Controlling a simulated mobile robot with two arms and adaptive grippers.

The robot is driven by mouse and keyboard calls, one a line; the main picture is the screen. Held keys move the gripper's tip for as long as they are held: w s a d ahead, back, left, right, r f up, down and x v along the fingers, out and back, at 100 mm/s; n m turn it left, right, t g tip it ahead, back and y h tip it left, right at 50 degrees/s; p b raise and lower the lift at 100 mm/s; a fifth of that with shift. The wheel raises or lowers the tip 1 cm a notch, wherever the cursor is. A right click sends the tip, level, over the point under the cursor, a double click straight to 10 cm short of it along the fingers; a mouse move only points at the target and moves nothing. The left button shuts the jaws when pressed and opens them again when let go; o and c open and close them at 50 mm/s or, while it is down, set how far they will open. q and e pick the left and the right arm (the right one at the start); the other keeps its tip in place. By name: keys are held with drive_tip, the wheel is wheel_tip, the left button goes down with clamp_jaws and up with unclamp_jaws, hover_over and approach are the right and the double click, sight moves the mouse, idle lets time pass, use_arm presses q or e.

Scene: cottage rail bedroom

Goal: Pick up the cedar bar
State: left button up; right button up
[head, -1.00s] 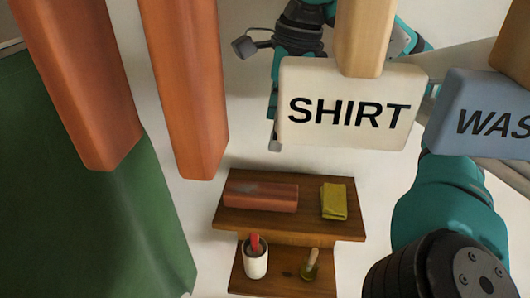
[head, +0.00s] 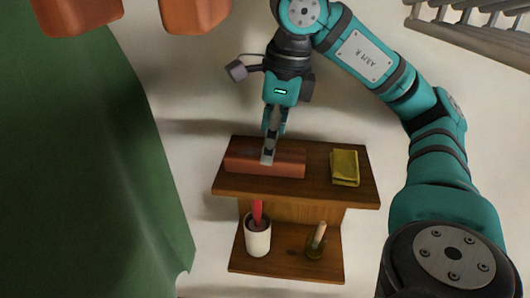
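The cedar bar (head: 240,163), a long reddish-brown block, lies flat along the back left of the upper wooden shelf (head: 300,188) in the head view. My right gripper (head: 268,156) comes down from above, its arm reaching in from the right. Its fingers are at the middle of the bar, and one finger overlaps the bar's front face. The far finger is hidden, so I cannot tell whether the fingers are closed on the bar. The bar rests on the shelf. My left gripper is not in view.
A folded yellow-green cloth (head: 344,167) lies right of the bar. The lower shelf holds a white cup (head: 258,238) with a red item and a small wooden-handled item (head: 317,240). Reddish-brown hanging blocks (head: 193,12) are at the top left; a green drape (head: 80,170) fills the left.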

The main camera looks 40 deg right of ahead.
drive_tip(key=f+b, duration=0.1)
drive_tip(key=f, duration=0.1)
drive_tip(key=w+f, duration=0.1)
drive_tip(key=f, duration=0.1)
drive_tip(key=shift+w+a+f+b, duration=0.1)
drive_tip(key=shift+w+f+b, duration=0.05)
drive_tip(key=shift+f+b, duration=0.25)
drive_tip(key=shift+r, duration=0.1)
drive_tip(key=c, duration=1.3)
